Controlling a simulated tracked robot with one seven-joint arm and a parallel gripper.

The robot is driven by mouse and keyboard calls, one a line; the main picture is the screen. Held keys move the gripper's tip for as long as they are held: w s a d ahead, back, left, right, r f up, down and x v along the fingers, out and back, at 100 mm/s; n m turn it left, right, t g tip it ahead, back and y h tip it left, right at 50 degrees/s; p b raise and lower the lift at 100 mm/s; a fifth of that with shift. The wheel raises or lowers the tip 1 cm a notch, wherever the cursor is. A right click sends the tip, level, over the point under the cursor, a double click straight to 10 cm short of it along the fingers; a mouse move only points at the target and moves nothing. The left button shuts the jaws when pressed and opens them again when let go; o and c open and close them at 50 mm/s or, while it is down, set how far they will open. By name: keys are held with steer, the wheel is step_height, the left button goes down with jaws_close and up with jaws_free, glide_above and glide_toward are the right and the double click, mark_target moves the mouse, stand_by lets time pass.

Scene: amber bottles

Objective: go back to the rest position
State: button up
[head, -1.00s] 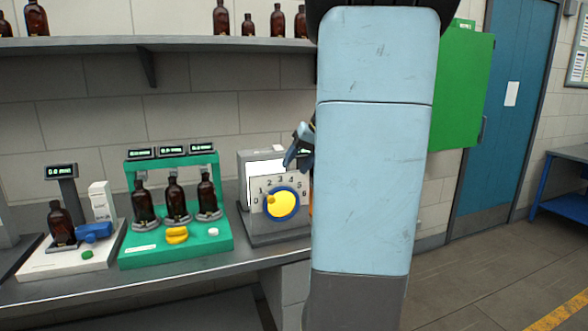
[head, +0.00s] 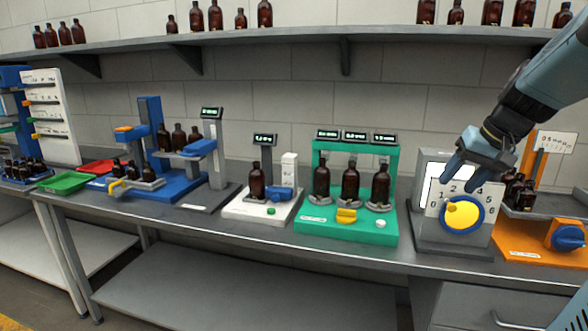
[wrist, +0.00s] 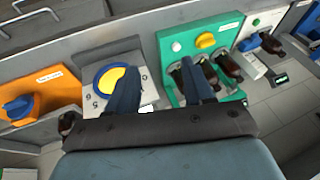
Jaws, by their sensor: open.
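My gripper (head: 466,182) shows at the right of the head view, with its blue fingers spread in front of the grey dial station (head: 425,232). In the wrist view the two fingers (wrist: 160,88) stand apart with nothing between them. The station's yellow dial with a blue rim (head: 461,214) lies just below the fingers in the head view. In the wrist view the dial (wrist: 110,78) is left of the left finger. I cannot tell how far the fingers are from the station. My arm comes in from the right edge of the head view.
A green station (head: 352,228) with several amber bottles stands left of the dial station. An orange station (head: 540,248) with a blue knob stands right of it. A white scale station (head: 245,207) and a blue station (head: 180,186) stand further left. A shelf (head: 300,42) with bottles runs above.

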steer(key=s+a+f+n+t+h, duration=0.1)
steer(key=s+a+f+n+h, duration=0.1)
steer(key=s+a, duration=1)
steer(key=shift+s+f+n, duration=0.4)
steer(key=shift+s, duration=0.5)
step_height(320, 180, up, 3)
steer(key=m+g+h, duration=0.1)
steer(key=m+h, duration=0.1)
steer(key=m, duration=0.1)
glide_above(452, 204)
steer(key=s+a, duration=0.1)
steer(key=s, duration=0.4)
steer(key=x, duration=0.9)
steer(key=a+x, duration=0.1)
steer(key=x, duration=0.3)
steer(key=shift+s+f, duration=0.3)
steer(key=shift+f, duration=0.1)
steer(key=shift+c, duration=0.6)
